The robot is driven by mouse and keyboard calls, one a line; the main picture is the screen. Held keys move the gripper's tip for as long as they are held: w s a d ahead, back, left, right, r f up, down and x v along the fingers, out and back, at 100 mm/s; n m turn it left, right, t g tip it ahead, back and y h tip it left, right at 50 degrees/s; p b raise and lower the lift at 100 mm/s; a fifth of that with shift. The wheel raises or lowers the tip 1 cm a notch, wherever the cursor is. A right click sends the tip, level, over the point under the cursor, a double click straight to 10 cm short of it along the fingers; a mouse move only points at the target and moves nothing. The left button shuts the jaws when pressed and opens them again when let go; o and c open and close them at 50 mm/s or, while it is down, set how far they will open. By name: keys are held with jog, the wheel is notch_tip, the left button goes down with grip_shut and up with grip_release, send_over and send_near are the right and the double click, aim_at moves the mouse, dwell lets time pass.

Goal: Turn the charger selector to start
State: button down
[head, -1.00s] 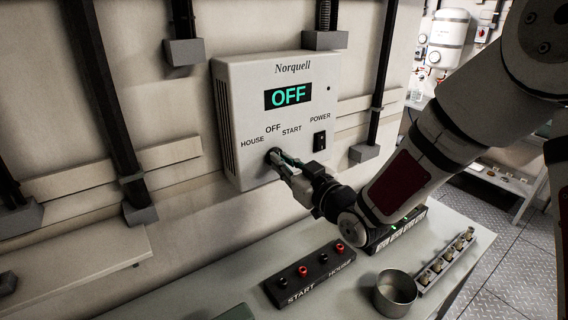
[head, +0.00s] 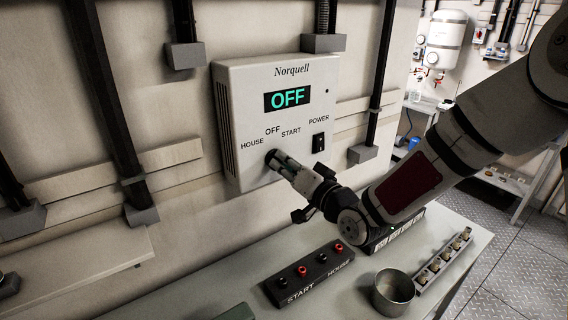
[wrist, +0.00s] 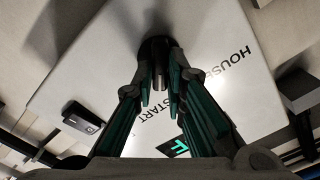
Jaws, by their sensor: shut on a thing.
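The white Norquell charger (head: 244,90) is on the wall. Its green display (head: 288,97) reads OFF. The dark selector knob (wrist: 154,47) is on the charger's lower front, below the printed labels HOUSE, OFF and START. My gripper (head: 277,161) reaches the knob from the lower right and is shut on it. In the wrist view, the green-padded fingers (wrist: 160,75) lie on either side of the knob. The fingers hide much of the knob in the head view, so I cannot tell its pointer direction.
A black POWER switch (head: 318,143) is right of the selector. Below, on the bench (head: 205,290), are a black terminal block (head: 311,274) marked START and HOUSE, a metal cup (head: 393,291) and a rail of brass-coloured fittings (head: 443,263). Dark conduits run along the wall.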

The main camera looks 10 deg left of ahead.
jog(key=shift+f+m, duration=0.1)
jog(key=shift+m, duration=0.5)
jog(key=c, duration=1.6)
grip_release()
jog(key=v, duration=1.2)
jog(key=shift+d, duration=0.1)
